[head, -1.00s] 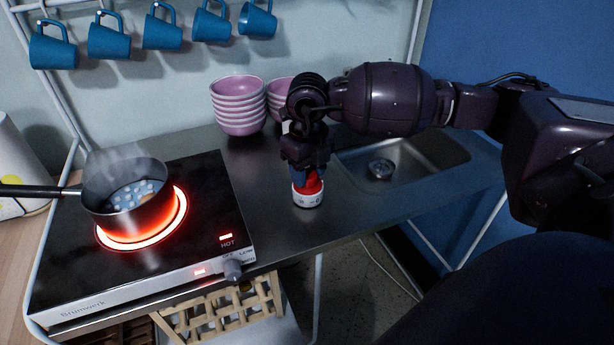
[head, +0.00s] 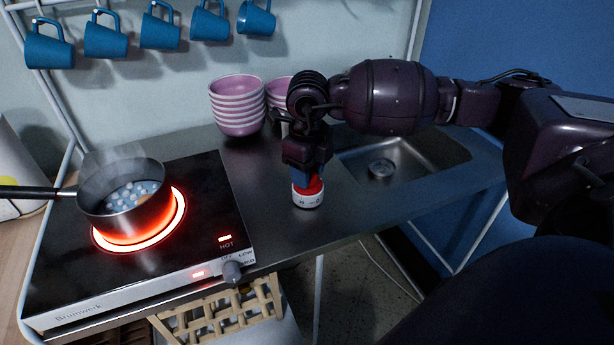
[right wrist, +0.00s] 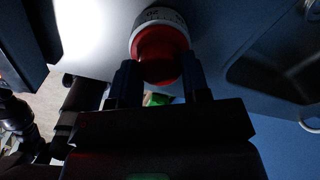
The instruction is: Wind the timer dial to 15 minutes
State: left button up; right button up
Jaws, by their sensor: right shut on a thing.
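The timer (head: 308,198) has a white base ring with dark marks and a red dial top. It stands upright on the metal counter, right of the hot plate. My right gripper (head: 307,174) comes down from above and is shut on the red dial, with a blue finger showing beside it. In the right wrist view the red dial (right wrist: 159,52) sits between the two fingers (right wrist: 160,80), with the white marked ring beyond it. My left gripper is not in view.
A pot (head: 124,190) with pale pieces in it steams on the glowing hot plate (head: 205,205) at left. Stacked pink bowls (head: 237,108) stand behind. A sink (head: 425,155) lies to the right. Blue mugs (head: 160,32) hang above.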

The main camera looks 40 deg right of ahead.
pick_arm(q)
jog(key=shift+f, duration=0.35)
pick_arm(e)
jog(key=shift+f+n, duration=0.15)
jog(key=shift+n, duration=0.55)
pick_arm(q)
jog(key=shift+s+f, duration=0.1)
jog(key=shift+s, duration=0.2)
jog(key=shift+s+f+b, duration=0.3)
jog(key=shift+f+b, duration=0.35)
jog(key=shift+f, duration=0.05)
pick_arm(e)
jog(key=shift+n, duration=1.7)
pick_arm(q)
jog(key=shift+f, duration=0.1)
pick_arm(e)
jog(key=shift+d+n+b, duration=0.1)
jog(key=shift+n+b, duration=0.25)
jog(key=shift+n, duration=0.65)
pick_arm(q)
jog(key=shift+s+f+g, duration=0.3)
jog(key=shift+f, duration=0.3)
pick_arm(e)
jog(key=shift+n, duration=0.4)
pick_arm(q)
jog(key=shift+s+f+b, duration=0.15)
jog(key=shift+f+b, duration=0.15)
pick_arm(e)
jog(key=shift+n, duration=0.7)
